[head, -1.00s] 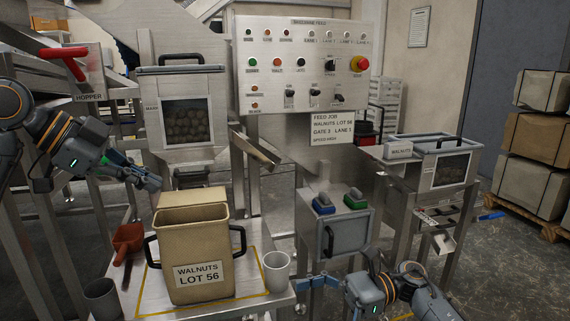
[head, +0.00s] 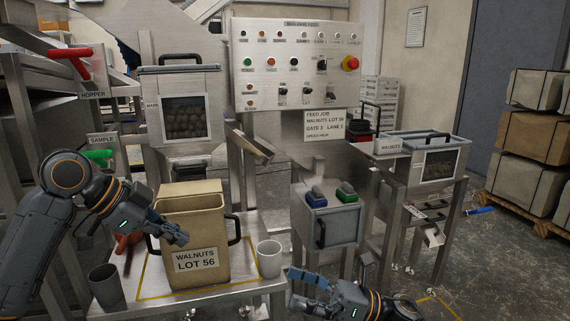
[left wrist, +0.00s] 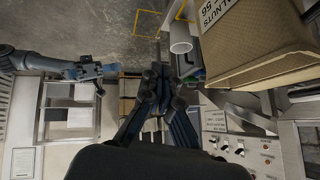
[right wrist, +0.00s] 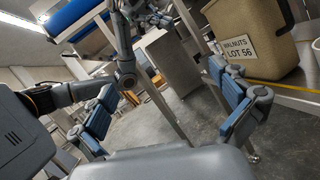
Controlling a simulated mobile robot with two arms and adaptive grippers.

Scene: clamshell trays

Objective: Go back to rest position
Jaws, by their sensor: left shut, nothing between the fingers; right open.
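My left gripper (head: 175,236) is shut and empty. In the head view it is in front of the upper left part of the tan bin (head: 208,277) labelled Walnuts Lot 56; I cannot tell whether it touches it. In the left wrist view my left gripper (left wrist: 160,88) shows its fingers together, with the bin (left wrist: 255,62) to the right. My right gripper (head: 303,288) is low at the bottom of the head view, right of the white cup. In the right wrist view my right gripper (right wrist: 165,115) has its fingers wide apart with nothing between them.
A white cup (head: 269,259) and a dark cup (head: 106,286) stand on the steel table (head: 228,303) beside the bin. A grey box (head: 327,228) with blue and green buttons stands right of the table. The control panel (head: 290,97) and walnut hopper (head: 184,88) stand behind.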

